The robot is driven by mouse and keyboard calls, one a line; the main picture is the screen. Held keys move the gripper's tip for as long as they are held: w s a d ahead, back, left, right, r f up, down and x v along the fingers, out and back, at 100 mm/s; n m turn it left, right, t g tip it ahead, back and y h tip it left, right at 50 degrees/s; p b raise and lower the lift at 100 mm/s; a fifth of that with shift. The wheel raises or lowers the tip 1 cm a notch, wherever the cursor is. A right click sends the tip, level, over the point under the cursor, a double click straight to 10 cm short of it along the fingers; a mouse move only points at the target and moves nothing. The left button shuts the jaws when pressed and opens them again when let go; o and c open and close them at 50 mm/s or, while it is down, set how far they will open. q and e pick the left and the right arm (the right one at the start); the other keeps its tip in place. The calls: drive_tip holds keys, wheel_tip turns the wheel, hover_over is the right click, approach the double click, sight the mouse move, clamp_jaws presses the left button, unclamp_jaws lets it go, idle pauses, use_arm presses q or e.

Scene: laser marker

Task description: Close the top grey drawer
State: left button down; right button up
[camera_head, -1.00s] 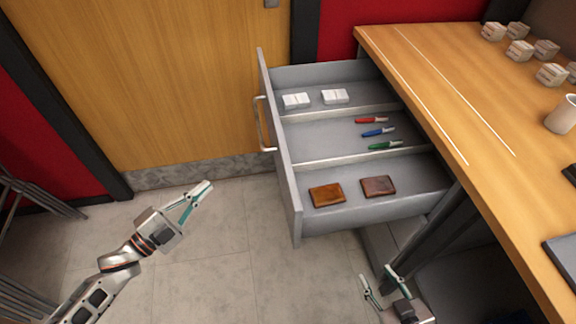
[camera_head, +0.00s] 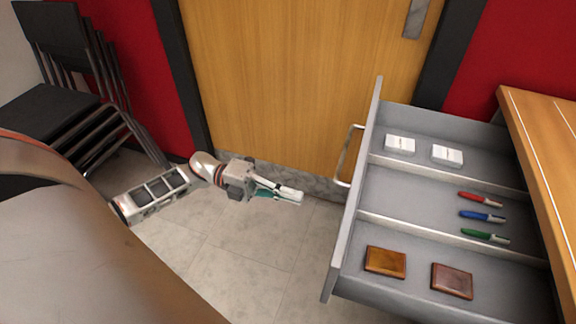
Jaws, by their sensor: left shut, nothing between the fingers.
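The grey drawer (camera_head: 350,225) stands pulled out from under the wooden desk at the right. Its front panel faces left and carries a metal handle (camera_head: 345,157). Inside, the back compartment holds two white card packs (camera_head: 400,144), the middle one holds red, blue and green markers (camera_head: 482,216), and the front one holds two brown wallets (camera_head: 385,262). My left gripper (camera_head: 290,195) is shut and empty, to the left of the drawer front and slightly below the handle in the picture, apart from it. My right gripper is out of view.
The wooden desk (camera_head: 545,130) borders the drawer on the right. A wooden door (camera_head: 290,80) stands behind. Stacked dark chairs (camera_head: 60,100) are at the far left. The tiled floor (camera_head: 250,250) left of the drawer is clear.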

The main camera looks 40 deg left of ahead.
use_arm(q)
drive_tip(key=x, duration=0.9)
drive_tip(key=shift+d+p, duration=0.3)
drive_tip(key=shift+d, duration=0.05)
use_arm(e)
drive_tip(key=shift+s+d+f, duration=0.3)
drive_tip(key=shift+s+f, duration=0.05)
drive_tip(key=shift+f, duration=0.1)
use_arm(q)
drive_tip(key=shift+w, duration=0.15)
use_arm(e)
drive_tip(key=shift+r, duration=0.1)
